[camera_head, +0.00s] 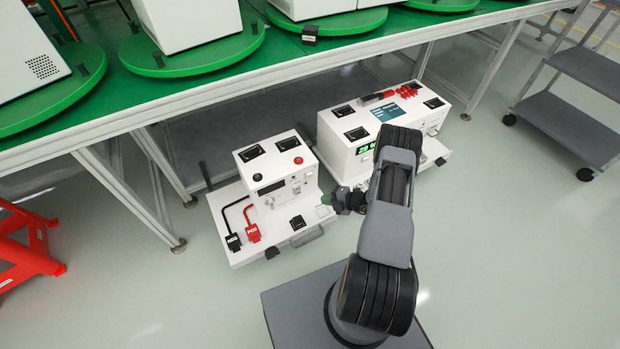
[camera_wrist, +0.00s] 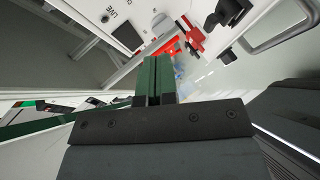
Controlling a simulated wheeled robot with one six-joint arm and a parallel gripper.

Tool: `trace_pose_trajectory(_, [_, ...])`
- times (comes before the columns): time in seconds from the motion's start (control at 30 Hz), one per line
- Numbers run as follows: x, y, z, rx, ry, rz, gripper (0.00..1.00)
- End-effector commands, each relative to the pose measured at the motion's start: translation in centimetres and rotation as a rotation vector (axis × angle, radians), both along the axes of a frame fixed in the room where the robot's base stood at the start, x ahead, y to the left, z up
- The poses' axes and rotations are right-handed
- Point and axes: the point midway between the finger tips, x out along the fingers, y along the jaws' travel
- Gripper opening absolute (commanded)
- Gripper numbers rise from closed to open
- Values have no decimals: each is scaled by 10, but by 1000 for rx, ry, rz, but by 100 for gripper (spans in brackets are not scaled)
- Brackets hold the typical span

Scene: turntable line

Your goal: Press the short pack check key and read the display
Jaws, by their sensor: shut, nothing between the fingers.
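My gripper (camera_head: 330,199) is at the right front edge of the smaller white unit (camera_head: 268,190) in the head view. In the wrist view its green fingers (camera_wrist: 160,66) are shut together with nothing between them. A larger white unit (camera_head: 340,150) stands to the right, with a lit green display (camera_head: 365,148) whose full reading I cannot make out. The smaller unit has a dark display (camera_head: 271,188) on its front. I cannot tell which control is the short pack check key. My arm hides part of the larger unit's front.
Black and red leads end in a black NEG clip (camera_head: 233,242) and a red POS clip (camera_head: 253,234) on the smaller unit's tray (camera_head: 270,250). A green-topped line (camera_head: 290,50) runs behind. A grey cart (camera_head: 570,120) stands right, a red stand (camera_head: 25,245) left. The front floor is clear.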

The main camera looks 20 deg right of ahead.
Motion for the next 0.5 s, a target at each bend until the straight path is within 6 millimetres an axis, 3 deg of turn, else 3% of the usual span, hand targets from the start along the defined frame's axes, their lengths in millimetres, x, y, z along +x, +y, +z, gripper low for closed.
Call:
trace_pose_trajectory(0.27, [2,0,0,-2,-1,2,0])
trace_pose_trajectory(0.5, [22,3,-2,-4,-2,5,0])
